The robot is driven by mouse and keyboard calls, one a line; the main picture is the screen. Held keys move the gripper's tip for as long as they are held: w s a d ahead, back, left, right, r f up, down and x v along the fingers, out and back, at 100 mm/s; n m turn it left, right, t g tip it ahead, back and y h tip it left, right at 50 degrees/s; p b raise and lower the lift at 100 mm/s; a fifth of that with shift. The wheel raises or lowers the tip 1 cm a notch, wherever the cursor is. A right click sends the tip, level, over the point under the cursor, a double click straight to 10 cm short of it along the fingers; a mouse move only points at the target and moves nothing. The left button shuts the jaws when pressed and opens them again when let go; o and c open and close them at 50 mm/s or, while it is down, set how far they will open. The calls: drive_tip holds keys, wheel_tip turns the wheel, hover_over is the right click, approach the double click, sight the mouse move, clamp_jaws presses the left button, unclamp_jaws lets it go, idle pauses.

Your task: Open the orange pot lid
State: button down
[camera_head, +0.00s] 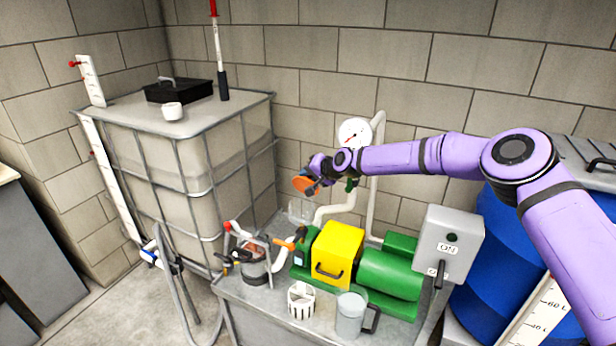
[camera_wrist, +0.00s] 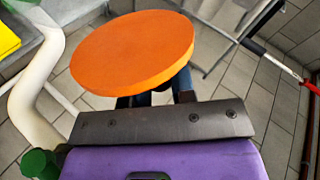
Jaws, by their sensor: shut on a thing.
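The orange lid (camera_head: 302,183) is a flat round disc, held in the air by my gripper (camera_head: 313,181) in the head view. It also fills the upper middle of the wrist view (camera_wrist: 130,50), where the dark fingers of my gripper (camera_wrist: 156,93) reach under its near edge. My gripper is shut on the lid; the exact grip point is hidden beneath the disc. A clear, open-topped pot (camera_head: 300,211) shows below the lid in the head view, with a gap between them. The lid looks tilted.
A green pump with a yellow cover (camera_head: 338,254) stands on the grey bench (camera_head: 262,318). A white pipe (camera_head: 342,211) and a gauge (camera_head: 354,133) rise close behind my gripper. A caged tank (camera_head: 170,150) stands left; a grey switch box (camera_head: 448,240) and blue barrel (camera_head: 497,260) stand right.

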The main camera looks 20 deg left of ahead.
drive_tip(key=shift+w, duration=0.25)
idle(0.3)
drive_tip(key=c, duration=0.9)
unclamp_jaws()
drive_tip(key=shift+c, duration=0.2)
drive_tip(key=shift+d, duration=0.1)
drive_tip(key=v, duration=1)
drive_tip(key=shift+d+r, duration=0.3)
